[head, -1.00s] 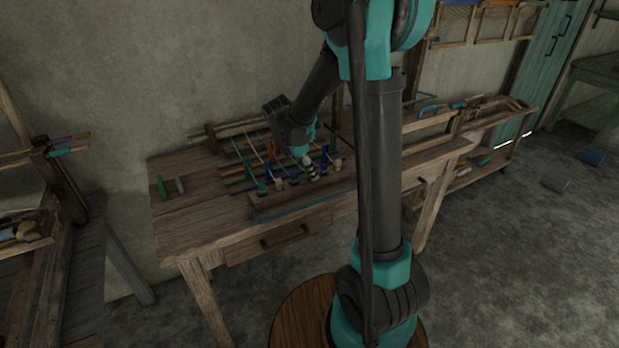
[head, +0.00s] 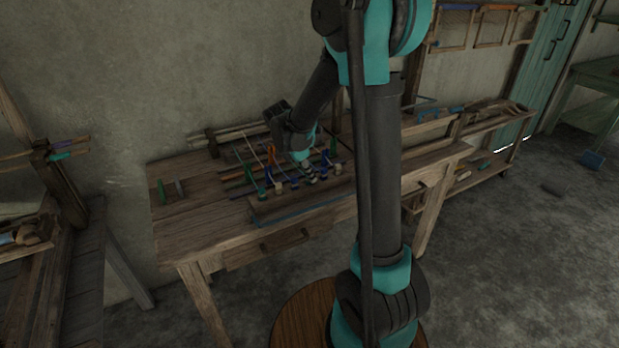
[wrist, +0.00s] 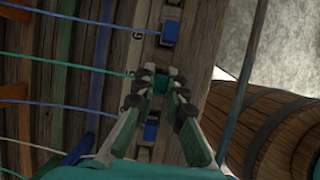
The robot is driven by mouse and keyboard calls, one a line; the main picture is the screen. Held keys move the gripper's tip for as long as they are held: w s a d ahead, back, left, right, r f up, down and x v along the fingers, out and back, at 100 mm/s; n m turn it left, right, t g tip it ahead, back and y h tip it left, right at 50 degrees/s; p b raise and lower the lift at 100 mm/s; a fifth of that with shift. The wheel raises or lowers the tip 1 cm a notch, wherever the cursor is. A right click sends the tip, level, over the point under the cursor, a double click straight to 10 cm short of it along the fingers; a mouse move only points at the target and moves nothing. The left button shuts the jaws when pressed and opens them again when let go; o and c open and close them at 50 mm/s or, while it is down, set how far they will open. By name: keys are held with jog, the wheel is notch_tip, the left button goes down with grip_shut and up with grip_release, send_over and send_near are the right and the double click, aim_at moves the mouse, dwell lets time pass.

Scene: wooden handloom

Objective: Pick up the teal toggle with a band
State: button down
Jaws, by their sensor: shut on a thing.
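In the wrist view my gripper (wrist: 160,82) has its fingertips closed around a small teal toggle (wrist: 160,84) on the wooden rail. The fingers cover most of the toggle, and no band on it can be made out. A teal cord (wrist: 70,63) runs from the left towards it. In the head view my gripper (head: 309,168) points down into the row of toggles at the table's front, and the toggle it holds cannot be told apart there.
A blue toggle (wrist: 170,32) stands above the gripper in the wrist view and another blue toggle (wrist: 151,131) below, close to the fingers. The wooden table (head: 190,222) has bare room at its left. A barrel (wrist: 285,125) shows at the wrist view's right.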

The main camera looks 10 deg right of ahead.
notch_tip(320, 180, up, 20)
dwell(0.5)
dwell(0.5)
